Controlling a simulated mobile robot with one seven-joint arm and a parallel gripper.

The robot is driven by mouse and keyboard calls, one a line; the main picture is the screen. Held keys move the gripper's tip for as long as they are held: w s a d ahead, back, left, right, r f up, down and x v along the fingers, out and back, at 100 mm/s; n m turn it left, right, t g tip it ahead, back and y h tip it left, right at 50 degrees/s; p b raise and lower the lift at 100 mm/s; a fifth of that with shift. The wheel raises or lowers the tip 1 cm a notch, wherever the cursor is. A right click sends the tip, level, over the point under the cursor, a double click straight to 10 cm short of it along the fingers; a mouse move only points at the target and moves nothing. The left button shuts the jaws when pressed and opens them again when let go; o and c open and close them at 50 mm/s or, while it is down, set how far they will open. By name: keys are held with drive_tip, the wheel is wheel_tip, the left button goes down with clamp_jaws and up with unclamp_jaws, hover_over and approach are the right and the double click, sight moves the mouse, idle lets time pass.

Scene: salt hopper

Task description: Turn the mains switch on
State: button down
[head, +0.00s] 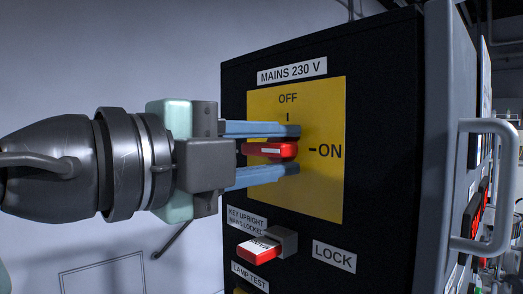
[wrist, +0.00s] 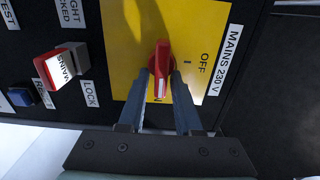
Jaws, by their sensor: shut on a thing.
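The mains switch is a red handle (head: 270,150) with a white stripe, on a yellow plate (head: 322,195) marked OFF at the top and ON at the right. The handle also shows in the wrist view (wrist: 161,62). It lies about level on the panel, its striped end toward the ON mark. My gripper (head: 296,150) comes from the left, one blue finger above and one below the handle, shut on it. In the wrist view the fingers (wrist: 167,80) flank the striped end and partly hide the ON lettering.
Below the plate, a red key (head: 260,250) tagged MAINS sits in a grey lock beside the LOCK label (head: 334,257). In the wrist view a blue button (wrist: 21,97) is beyond it. A grey bar handle (head: 499,185) stands out at the right. Left of the cabinet is open room before a wall.

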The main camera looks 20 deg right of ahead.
drive_tip(key=shift+w, duration=0.1)
drive_tip(key=c, duration=0.8)
unclamp_jaws()
drive_tip(key=shift+a, duration=0.1)
drive_tip(key=shift+c, duration=0.2)
drive_tip(key=v, duration=1.3)
drive_tip(key=shift+b, duration=0.45)
